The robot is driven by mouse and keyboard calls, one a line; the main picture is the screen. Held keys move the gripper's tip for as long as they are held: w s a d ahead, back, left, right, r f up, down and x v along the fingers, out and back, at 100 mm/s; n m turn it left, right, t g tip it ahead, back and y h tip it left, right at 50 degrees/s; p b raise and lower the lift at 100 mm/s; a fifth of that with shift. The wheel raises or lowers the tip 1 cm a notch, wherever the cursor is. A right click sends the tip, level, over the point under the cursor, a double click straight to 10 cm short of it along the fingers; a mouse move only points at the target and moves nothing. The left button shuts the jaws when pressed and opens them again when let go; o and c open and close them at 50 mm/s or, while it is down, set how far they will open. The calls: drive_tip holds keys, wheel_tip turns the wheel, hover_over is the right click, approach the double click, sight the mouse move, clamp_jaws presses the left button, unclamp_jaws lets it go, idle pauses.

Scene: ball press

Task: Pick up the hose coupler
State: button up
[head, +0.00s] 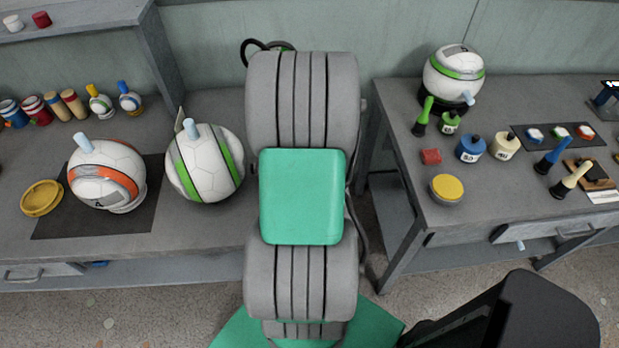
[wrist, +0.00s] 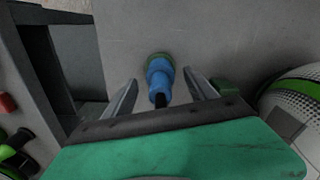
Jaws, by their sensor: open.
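In the wrist view, a blue stepped part with a green ring at its far end and a dark near end, which looks like the hose coupler (wrist: 160,80), stands on the grey table top (wrist: 215,30). My gripper (wrist: 160,78) is open, with one finger on each side of the coupler and a visible gap on both sides. I cannot tell how far the fingertips are above the table. In the head view my arm covers the middle, so neither the coupler nor my gripper shows there.
A white ball with green stripes (head: 205,165) stands close to my gripper; it also shows in the wrist view (wrist: 295,105). An orange-striped ball (head: 105,175) and yellow dish (head: 41,198) are further left. The right table (head: 400,185) holds bottles and tools, across a gap.

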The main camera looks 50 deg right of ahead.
drive_tip(key=shift+f, duration=0.75)
drive_tip(key=shift+w, duration=0.1)
clamp_jaws()
